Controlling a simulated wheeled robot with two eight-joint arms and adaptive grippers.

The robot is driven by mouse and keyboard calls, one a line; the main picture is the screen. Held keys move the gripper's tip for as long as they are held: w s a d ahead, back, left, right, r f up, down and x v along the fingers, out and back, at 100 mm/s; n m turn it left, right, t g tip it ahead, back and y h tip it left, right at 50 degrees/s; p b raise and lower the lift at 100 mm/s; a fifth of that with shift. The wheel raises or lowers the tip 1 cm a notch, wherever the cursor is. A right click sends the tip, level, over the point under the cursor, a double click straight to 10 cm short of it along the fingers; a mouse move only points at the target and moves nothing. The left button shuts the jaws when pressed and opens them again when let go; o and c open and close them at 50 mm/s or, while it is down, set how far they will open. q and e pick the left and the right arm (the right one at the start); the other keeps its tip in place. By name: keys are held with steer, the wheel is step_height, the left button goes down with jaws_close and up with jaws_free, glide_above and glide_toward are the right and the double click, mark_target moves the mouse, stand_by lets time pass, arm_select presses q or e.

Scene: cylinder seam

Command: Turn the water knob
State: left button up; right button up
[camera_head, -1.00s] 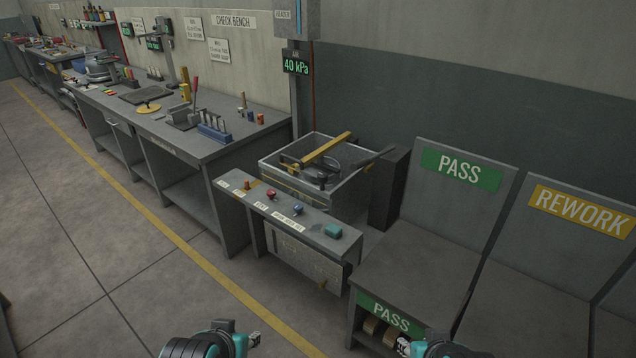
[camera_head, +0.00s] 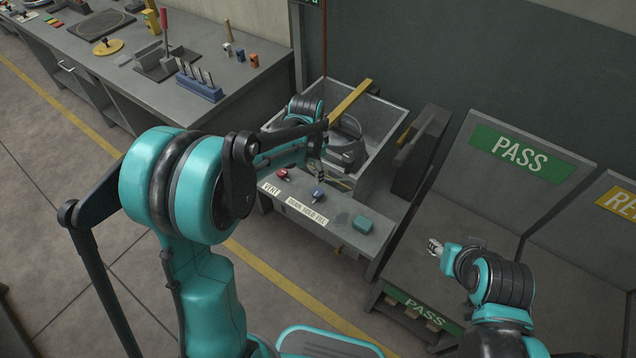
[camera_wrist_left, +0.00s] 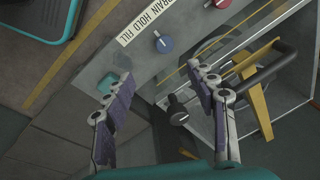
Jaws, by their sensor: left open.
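The blue knob (camera_head: 318,196) stands on the grey control panel (camera_head: 338,232) behind the DRAIN HOLD FILL label (camera_head: 306,212). In the left wrist view the blue knob (camera_wrist_left: 163,43) shows beyond and between my open fingertips. My left gripper (camera_head: 319,172) is just behind the blue knob in the head view, apart from it as far as I can see. In the wrist view the left gripper (camera_wrist_left: 160,72) is open and empty. My right gripper (camera_head: 436,247) hangs over the PASS bench at the right; its jaw opening is too small to judge.
A red knob (camera_head: 282,173) and a green block (camera_head: 362,224) flank the blue knob. Behind the panel is an open tank (camera_head: 385,112) with a yellow bar (camera_head: 350,100) across it. A dark box (camera_head: 420,150) stands right of the tank.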

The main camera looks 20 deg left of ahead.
mark_target(318, 191)
arm_select(q)
steer(key=w+f+m+p, duration=0.1)
steer(key=f, duration=0.2)
steer(key=w+f+m+g, duration=0.1)
steer(key=w+f, duration=0.1)
steer(key=f, duration=0.1)
steer(key=w+f+m+g+p, duration=0.1)
steer(key=w+f, duration=0.1)
steer(key=f, duration=0.1)
steer(key=shift+f+m+p, duration=0.3)
steer(key=shift+f, duration=0.05)
step_height(318, 191, down, 8)
steer(key=shift+f+b, duration=0.25)
steer(key=shift+b, duration=0.8)
arm_select(e)
steer(key=shift+r, duration=0.65)
arm_select(q)
steer(key=c, duration=1.1)
